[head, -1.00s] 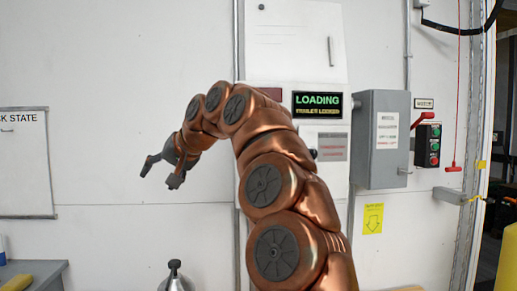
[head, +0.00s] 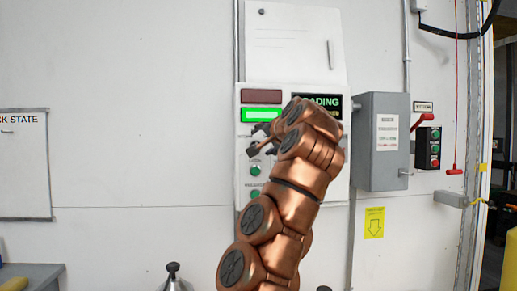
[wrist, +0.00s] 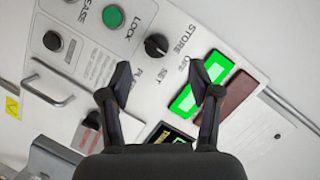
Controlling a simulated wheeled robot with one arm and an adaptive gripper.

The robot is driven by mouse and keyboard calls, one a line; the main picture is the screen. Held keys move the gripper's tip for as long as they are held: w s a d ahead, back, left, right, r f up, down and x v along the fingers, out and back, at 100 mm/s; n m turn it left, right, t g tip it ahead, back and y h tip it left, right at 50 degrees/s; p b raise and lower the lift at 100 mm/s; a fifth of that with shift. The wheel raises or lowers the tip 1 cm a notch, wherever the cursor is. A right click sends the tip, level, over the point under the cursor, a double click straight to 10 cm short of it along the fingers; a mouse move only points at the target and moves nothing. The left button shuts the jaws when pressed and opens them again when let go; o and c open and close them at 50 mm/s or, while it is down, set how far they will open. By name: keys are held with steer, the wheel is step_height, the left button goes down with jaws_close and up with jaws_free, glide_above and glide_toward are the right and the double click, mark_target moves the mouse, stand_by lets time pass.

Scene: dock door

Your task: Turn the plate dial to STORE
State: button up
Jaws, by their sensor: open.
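In the head view the dial is hidden behind my gripper and arm. My gripper (head: 259,140) is in front of the panel's upper left part. In the wrist view my gripper (wrist: 161,78) has its two dark fingers spread with nothing between them. The knob sits just beyond the gap between the fingertips, apart from them.
A lit green panel (head: 262,115) lies under a dark red one (head: 261,96). Green buttons (head: 255,170) are lower on the panel. The LOADING display (head: 330,101) is partly covered by my arm. A grey box (head: 382,145) stands to the right.

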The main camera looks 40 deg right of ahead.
steer(key=d+p+x, duration=0.1)
steer(key=p+x, duration=0.1)
steer(key=x, duration=0.5)
steer(key=shift+h+p, duration=0.3)
steer(key=shift+s, duration=0.1)
steer(key=c, duration=1.2)
